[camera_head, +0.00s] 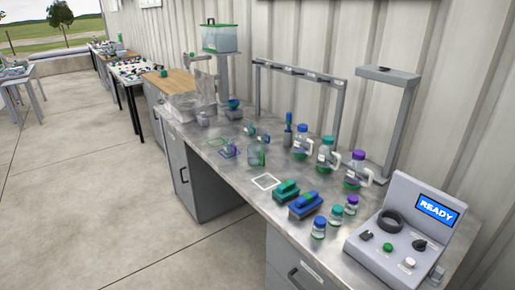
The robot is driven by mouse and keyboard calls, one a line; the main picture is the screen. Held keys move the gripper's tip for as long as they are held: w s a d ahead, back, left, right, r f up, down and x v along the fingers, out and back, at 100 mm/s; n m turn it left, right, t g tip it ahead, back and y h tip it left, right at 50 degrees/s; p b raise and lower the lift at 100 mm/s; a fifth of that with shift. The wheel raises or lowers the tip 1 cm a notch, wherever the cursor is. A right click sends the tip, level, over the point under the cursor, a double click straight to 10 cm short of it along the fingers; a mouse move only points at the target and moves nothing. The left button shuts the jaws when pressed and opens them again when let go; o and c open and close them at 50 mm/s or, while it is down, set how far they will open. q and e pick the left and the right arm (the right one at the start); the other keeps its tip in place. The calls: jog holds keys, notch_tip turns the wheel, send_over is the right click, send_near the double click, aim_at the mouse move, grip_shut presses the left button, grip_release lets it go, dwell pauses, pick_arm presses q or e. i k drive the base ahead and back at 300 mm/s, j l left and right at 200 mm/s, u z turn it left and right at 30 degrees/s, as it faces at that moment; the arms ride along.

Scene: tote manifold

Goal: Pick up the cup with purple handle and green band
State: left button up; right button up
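Several small clear vessels stand mid-bench, too small to make out fully. One is a clear beaker-like vessel (257,156) with green on it. Behind it are a small cup-like vessel (250,130) and another with teal on it (264,138). A purple and green item (229,152) lies to their left; I cannot tell if it is a cup or a mark. I cannot pick out a purple handle with a green band for certain. A purple-capped handled bottle (357,169) with green at its base stands farther right. Neither gripper is in view.
A READY console (400,225) fills the bench's right end. Teal (286,190) and blue (306,205) blocks, small capped bottles (335,217) and handled bottles (326,152) crowd before it. A grey frame (257,88) stands behind. Open floor (110,200) lies left.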

aim_at(230, 147)
jog(key=i+j+z, duration=0.5)
jog(key=j+z, duration=0.25)
jog(key=j, duration=0.2)
